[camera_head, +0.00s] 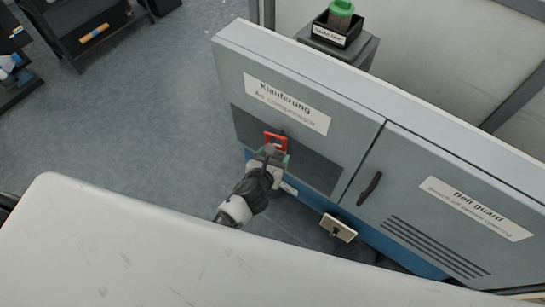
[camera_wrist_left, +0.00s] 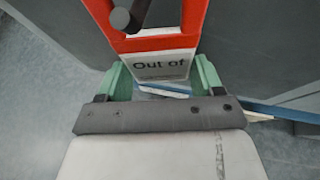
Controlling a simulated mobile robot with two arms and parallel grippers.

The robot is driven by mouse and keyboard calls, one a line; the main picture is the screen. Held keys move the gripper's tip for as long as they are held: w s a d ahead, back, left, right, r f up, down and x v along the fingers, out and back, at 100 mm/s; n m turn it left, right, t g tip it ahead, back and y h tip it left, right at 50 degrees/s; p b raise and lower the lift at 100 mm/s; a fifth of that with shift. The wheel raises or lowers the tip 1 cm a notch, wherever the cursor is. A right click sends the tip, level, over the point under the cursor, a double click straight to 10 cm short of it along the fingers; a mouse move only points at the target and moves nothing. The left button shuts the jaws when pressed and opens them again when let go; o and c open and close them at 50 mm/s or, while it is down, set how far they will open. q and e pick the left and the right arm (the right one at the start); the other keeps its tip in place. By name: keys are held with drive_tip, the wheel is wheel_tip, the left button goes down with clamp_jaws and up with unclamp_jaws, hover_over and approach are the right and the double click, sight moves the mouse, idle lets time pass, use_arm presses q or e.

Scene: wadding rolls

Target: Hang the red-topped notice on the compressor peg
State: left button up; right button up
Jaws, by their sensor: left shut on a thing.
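The red-topped notice (camera_head: 275,138) is held upright at the grey compressor cabinet's dark lower panel. In the left wrist view its red top (camera_wrist_left: 160,43) frames an opening, above a white part (camera_wrist_left: 160,66) reading "Out of". My left gripper (camera_head: 272,154) is shut on the notice's lower part, with a green finger on each side in the wrist view (camera_wrist_left: 160,80). The dark round peg (camera_wrist_left: 123,18) shows inside the opening, left of its middle, and its end overlaps the red inner edge. Whether the notice rests on the peg cannot be told. My right gripper is not in view.
The cabinet (camera_head: 345,110) has a label above the notice and a door handle (camera_head: 370,188) to the right. A small beige block (camera_head: 338,228) is low by its blue base. A white surface (camera_head: 130,250) fills the lower left; open floor lies beyond.

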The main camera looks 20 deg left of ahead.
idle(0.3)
use_arm(q)
drive_tip(key=o, duration=1)
drive_tip(key=d+v, duration=0.1)
drive_tip(key=v, duration=0.9)
drive_tip(key=shift+s+a+r+p, duration=0.15)
drive_tip(key=shift+s+a+p, duration=0.3)
drive_tip(key=shift+a, duration=0.1)
drive_tip(key=s+a+f+n+g, duration=0.2)
drive_tip(key=s+f+n, duration=0.2)
drive_tip(key=f+n, duration=0.3)
drive_tip(key=s+a+f+n+g+y, duration=0.1)
drive_tip(key=s+a+f+n+g, duration=0.2)
drive_tip(key=f, duration=0.6)
drive_tip(key=s+a+f+n+g, duration=0.1)
drive_tip(key=s+f+n+g, duration=0.1)
drive_tip(key=s+f+n, duration=0.4)
drive_tip(key=s+a+f+n+g, duration=0.2)
drive_tip(key=s+f+n, duration=0.4)
drive_tip(key=s+n, duration=0.2)
drive_tip(key=s+a+f+n+g, duration=0.2)
drive_tip(key=s+f+n, duration=0.4)
drive_tip(key=s+n, duration=0.3)
drive_tip(key=shift+a+f+n+g, duration=0.25)
drive_tip(key=shift+a+n+g, duration=0.1)
drive_tip(key=shift+n+g, duration=0.4)
drive_tip(key=shift+s, duration=0.1)
